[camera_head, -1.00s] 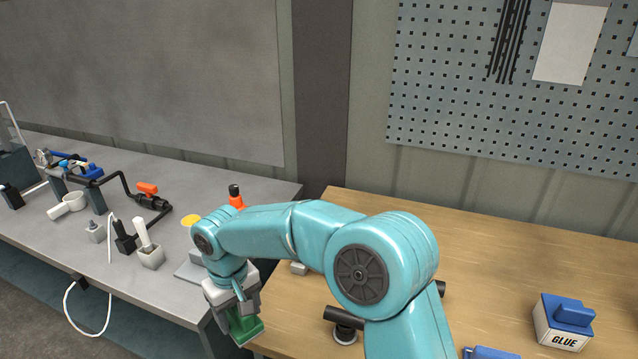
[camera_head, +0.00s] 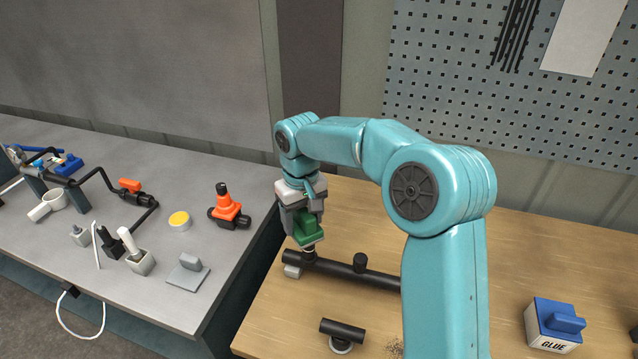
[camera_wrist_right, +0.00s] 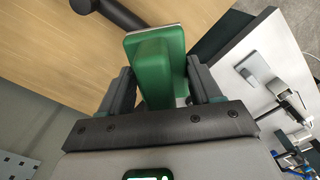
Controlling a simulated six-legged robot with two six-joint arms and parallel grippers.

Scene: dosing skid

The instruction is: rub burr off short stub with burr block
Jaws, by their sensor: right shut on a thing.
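My right gripper (camera_head: 303,222) is shut on the green burr block (camera_head: 308,231), holding it just above the left end of a long black pipe (camera_head: 345,272) on the wooden bench. In the right wrist view the block (camera_wrist_right: 157,70) sits between both fingers (camera_wrist_right: 155,88). A separate short black pipe piece (camera_head: 342,329) lies on a round base nearer me. I see no burr clearly. My left gripper is out of view.
A blue and white glue box (camera_head: 554,325) stands at the right of the wooden bench (camera_head: 270,325). Dark specks (camera_head: 396,348) lie near its front.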

